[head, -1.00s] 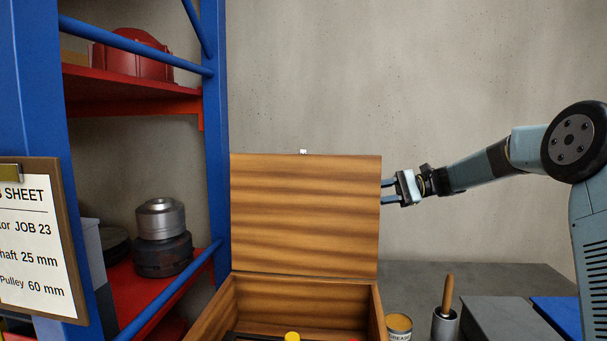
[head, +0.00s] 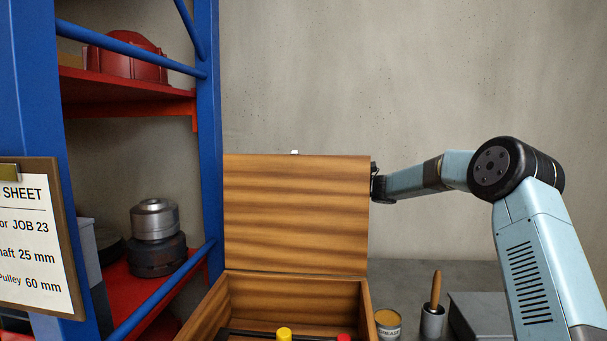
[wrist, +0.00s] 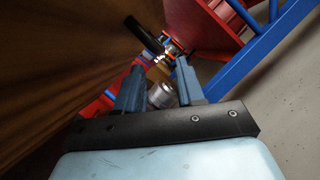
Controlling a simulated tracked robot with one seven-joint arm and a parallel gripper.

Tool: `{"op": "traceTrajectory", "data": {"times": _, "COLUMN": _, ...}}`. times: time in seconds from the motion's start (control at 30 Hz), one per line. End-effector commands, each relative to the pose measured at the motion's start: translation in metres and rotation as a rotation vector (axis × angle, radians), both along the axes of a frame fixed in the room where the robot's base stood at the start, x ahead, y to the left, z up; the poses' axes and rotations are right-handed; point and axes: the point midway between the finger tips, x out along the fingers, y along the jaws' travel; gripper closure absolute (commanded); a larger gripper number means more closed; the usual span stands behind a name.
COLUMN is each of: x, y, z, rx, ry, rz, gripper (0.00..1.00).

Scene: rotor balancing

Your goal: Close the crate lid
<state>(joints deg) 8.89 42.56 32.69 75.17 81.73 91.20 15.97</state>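The wooden crate (head: 205,309) stands low in the middle of the head view. Its lid (head: 295,215) stands upright, open, at the crate's back edge, with a small light catch (head: 294,152) on its top edge. My gripper is at the lid's right edge in the head view, its fingers hidden behind the lid. In the wrist view my gripper (wrist: 160,82) shows two fingers spread apart with nothing seen between them. The lid (wrist: 60,60) fills the left of that view, close beside the left finger.
A blue and red shelf rack (head: 210,110) with metal parts (head: 155,220) stands on the left, a clipboard (head: 35,240) in front. A grease tin (head: 388,324) and a pot with a wooden-handled tool (head: 432,320) stand right of the crate.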

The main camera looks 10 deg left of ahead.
Motion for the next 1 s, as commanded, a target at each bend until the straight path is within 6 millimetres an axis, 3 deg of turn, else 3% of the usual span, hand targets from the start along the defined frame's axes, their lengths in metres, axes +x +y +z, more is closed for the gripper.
{"op": "traceTrajectory", "data": {"times": 0.2, "x": -0.014, "y": 0.034, "z": 0.009, "rx": 0.000, "ry": -0.002, "rz": 0.002, "gripper": 0.62}}
{"op": "traceTrajectory", "data": {"times": 0.4, "x": -0.021, "y": 0.053, "z": 0.015, "rx": -0.001, "ry": -0.002, "rz": 0.001, "gripper": 0.62}}
{"op": "traceTrajectory", "data": {"times": 0.83, "x": -0.023, "y": 0.059, "z": 0.016, "rx": -0.001, "ry": 0.000, "rz": 0.001, "gripper": 0.62}}
{"op": "traceTrajectory", "data": {"times": 1.0, "x": -0.023, "y": 0.060, "z": 0.016, "rx": -0.001, "ry": 0.000, "rz": 0.001, "gripper": 0.78}}
